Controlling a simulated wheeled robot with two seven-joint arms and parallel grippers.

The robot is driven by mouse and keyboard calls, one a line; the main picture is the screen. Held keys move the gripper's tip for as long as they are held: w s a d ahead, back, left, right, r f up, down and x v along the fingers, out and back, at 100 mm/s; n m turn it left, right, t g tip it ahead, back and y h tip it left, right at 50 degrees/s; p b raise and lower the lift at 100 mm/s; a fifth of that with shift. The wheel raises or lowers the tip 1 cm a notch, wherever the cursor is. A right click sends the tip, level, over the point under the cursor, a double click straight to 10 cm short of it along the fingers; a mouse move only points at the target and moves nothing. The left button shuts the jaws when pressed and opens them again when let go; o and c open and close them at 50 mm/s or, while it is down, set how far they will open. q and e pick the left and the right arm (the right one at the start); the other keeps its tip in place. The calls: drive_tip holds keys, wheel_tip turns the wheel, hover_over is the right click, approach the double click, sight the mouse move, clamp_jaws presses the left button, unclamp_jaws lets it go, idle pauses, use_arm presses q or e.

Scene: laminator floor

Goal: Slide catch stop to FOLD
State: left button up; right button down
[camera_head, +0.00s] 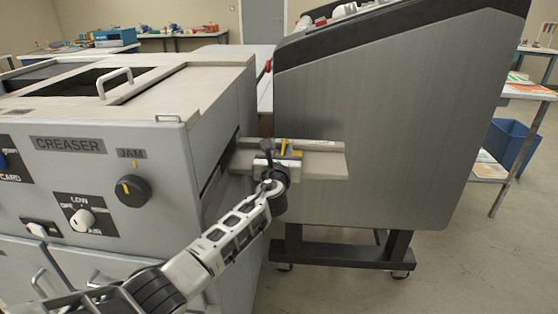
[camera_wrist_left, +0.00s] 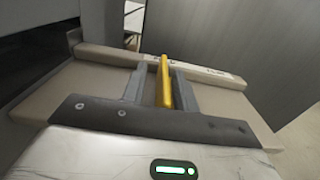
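The catch stop is a yellow upright tab (camera_wrist_left: 164,82) on a beige tray (camera_head: 325,165) that juts from the creaser's right side; it also shows in the head view (camera_head: 284,146). My left gripper (camera_head: 280,154) is over this tray. In the left wrist view its two grey fingers (camera_wrist_left: 160,80) stand one on each side of the yellow tab, with a gap at the left finger and the tab nearer the right one. The fingers look open around it. A small label (camera_wrist_left: 215,73) on the tray's rail is too small to read. My right gripper is not in view.
The grey creaser (camera_head: 70,190) with its knobs stands at left, close to my left arm. A large grey machine panel (camera_head: 390,120) stands just behind the tray. The floor (camera_head: 460,270) at right is clear. A blue bin (camera_head: 510,145) stands beyond.

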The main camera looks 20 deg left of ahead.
use_arm(q)
drive_tip(key=p+v, duration=0.1)
drive_tip(key=v, duration=1.4)
drive_tip(key=shift+s+p, duration=0.3)
drive_tip(key=shift+s, duration=0.1)
drive_tip(key=s+d+f+n+g+h, duration=0.2)
drive_tip(key=s+f+n, duration=0.4)
drive_tip(key=f, duration=0.2)
drive_tip(key=s+d+f+n+g+h, duration=0.2)
drive_tip(key=s+f+n+g+h, duration=0.1)
drive_tip(key=s+f+n, duration=0.3)
drive_tip(key=s+d+f+n+g+h, duration=0.1)
drive_tip(key=s+f+n, duration=0.3)
drive_tip(key=s+n, duration=0.3)
drive_tip(key=s+d+f+n+g+h, duration=0.1)
drive_tip(key=s+f+n, duration=0.2)
drive_tip(key=s+n, duration=0.4)
drive_tip(key=n, duration=0.4)
drive_tip(key=shift+d+f+h, duration=0.35)
drive_tip(key=shift+f+h, duration=0.05)
drive_tip(key=shift+a, duration=0.1)
